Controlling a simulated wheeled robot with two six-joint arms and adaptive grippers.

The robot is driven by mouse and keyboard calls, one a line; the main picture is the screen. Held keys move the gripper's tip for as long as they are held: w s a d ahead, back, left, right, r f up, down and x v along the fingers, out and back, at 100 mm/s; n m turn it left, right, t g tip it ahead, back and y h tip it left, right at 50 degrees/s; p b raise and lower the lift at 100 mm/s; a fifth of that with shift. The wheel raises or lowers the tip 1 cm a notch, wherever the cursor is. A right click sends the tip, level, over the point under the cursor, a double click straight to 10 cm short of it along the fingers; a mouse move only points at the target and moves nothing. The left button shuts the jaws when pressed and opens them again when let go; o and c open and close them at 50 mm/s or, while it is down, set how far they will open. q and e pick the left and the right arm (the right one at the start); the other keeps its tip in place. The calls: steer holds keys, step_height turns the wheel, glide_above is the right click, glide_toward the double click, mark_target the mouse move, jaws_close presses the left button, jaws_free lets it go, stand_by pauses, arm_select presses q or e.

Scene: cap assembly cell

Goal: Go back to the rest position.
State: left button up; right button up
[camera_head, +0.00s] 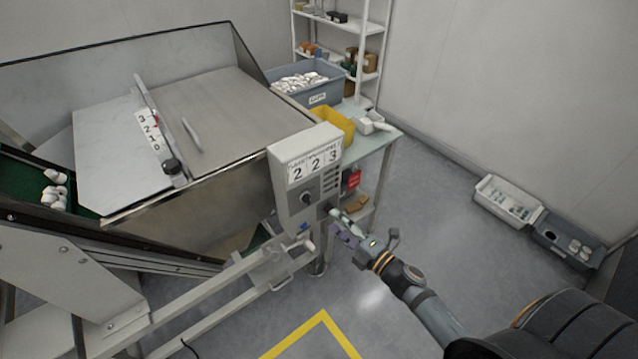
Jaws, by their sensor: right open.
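My right gripper (342,222) is in front of the lower part of a grey control box (287,168). The box shows the digits 2 2 3 on its upper face and a black knob (306,198) below them. The gripper is open, and I see nothing between its fingers. Its fingertips are close to the lower right of the box; I cannot tell whether they touch it. My right arm reaches in from the lower right. My left gripper is not in view.
A machine with a sloped metal lid (225,110) fills the left. A green table (385,142) holds a blue-grey bin (318,96) of white parts and a yellow bin (346,124). A white crate (480,191) and a dark crate (540,236) stand on the floor at right. Floor between is clear.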

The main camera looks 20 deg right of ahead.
steer(key=s+d+f+m+g+h+p, duration=0.1)
steer(key=s+d+f+m+g+h, duration=0.2)
steer(key=f, duration=0.6)
steer(key=s+d+f+m+g+h+p, duration=0.1)
steer(key=s+d+f+m+h, duration=0.1)
steer(key=s+d+f+m, duration=0.5)
steer(key=f+m+g+h+p, duration=0.1)
steer(key=f+m+g+h, duration=0.15)
steer(key=f, duration=0.85)
steer(key=s+a+f+m+g, duration=0.1)
steer(key=s+f+m+g, duration=0.2)
steer(key=s, duration=0.6)
steer(key=s+a+f+m+g+p, duration=0.1)
steer(key=s+f+m+g, duration=0.2)
steer(key=s+f, duration=0.4)
steer(key=s+a+f+m+g, duration=0.1)
steer(key=s+f+m+g, duration=0.2)
steer(key=s, duration=0.8)
step_height(320, 180, down, 2)
steer(key=shift+s+a+f+m, duration=0.1)
steer(key=shift+s+a+m, duration=0.15)
steer(key=shift+s+m, duration=0.1)
steer(key=shift+w, duration=0.2)
